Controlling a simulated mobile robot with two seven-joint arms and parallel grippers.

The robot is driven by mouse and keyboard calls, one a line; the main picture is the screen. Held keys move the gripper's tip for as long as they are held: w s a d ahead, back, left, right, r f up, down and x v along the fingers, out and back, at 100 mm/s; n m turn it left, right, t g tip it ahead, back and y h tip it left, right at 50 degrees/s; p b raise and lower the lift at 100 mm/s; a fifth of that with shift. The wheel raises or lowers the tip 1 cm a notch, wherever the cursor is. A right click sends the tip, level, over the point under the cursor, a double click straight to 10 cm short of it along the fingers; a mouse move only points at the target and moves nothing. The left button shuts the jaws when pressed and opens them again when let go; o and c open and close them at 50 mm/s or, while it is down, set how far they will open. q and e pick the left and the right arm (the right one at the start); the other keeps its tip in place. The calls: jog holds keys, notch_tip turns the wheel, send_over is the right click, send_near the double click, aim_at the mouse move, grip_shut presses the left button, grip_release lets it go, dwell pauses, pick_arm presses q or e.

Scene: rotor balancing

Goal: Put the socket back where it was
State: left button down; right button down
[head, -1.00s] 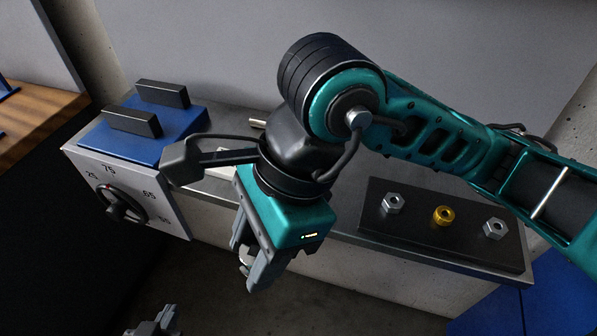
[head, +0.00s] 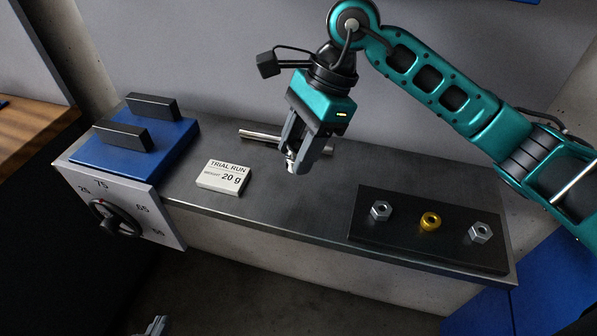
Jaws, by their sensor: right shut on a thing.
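My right gripper (head: 298,160) is shut on the socket (head: 292,166), a small shiny metal piece mostly hidden between the fingers. It holds the socket over the middle of the grey bench top, pointing down; I cannot tell whether the socket touches the surface. My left gripper (head: 156,327) shows only as a grey tip at the bottom edge, away from the bench, and its jaws cannot be made out.
A metal rod (head: 258,135) lies behind the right gripper. A "TRIAL RUN 20 g" block (head: 223,177) is to its left. A blue block (head: 168,155) and a dial (head: 119,218) are at left.

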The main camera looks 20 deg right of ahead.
jog(key=f, duration=0.6)
jog(key=shift+s+a, duration=0.15)
jog(key=shift+s, duration=0.1)
jog(key=shift+w+f, duration=0.25)
jog(key=shift+f, duration=0.15)
jog(key=shift+f, duration=0.2)
jog(key=c, duration=0.6)
grip_release()
jog(key=v, duration=0.8)
jog(key=shift+s, duration=0.15)
